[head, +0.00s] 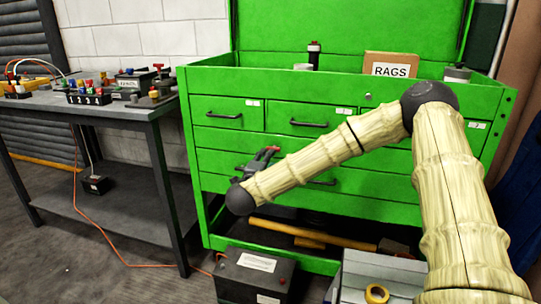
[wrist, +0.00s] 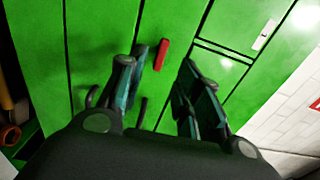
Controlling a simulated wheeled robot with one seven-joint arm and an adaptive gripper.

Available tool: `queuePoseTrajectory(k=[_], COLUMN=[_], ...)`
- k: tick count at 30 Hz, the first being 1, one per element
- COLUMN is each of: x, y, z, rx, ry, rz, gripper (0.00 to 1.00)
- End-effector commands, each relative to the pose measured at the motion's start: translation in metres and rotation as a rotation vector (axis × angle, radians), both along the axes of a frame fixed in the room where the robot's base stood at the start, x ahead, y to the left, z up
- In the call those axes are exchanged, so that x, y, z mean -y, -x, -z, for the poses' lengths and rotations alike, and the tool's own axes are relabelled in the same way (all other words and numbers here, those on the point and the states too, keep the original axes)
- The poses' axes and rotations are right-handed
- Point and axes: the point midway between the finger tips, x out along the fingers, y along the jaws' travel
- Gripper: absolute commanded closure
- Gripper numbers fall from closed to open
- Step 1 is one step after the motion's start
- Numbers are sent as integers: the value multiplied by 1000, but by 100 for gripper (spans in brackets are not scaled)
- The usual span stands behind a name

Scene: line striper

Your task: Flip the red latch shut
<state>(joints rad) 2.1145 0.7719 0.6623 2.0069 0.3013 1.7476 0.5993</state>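In the wrist view a small red bar, which looks like the red latch (wrist: 161,55), lies against the green cabinet front. It appears between and just beyond my fingertips, with no visible contact. My gripper (wrist: 158,66) is open, with its two fingers apart and nothing between them. In the head view my gripper (head: 263,157) is in front of the drawers of the green tool cabinet (head: 228,137). A little red shows beside the fingers there, but the latch cannot be made out clearly. Whether the latch is open or shut I cannot tell.
The cabinet's open top holds a RAGS box (head: 391,65) and a dark bottle (head: 313,55). A grey workbench (head: 115,108) with small devices stands at left. A black battery-like box (head: 255,275) and a grey case with a tape roll (head: 377,293) sit low in front.

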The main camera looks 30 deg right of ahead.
Motion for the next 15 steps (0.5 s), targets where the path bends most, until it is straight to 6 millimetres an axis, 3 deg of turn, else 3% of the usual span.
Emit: queuePoseTrajectory(k=[6,15], x=[-23,-33], y=[23,33], z=[1,0], rx=[-2,0], ry=[1,0], rz=[-2,-1], gripper=[66,66])
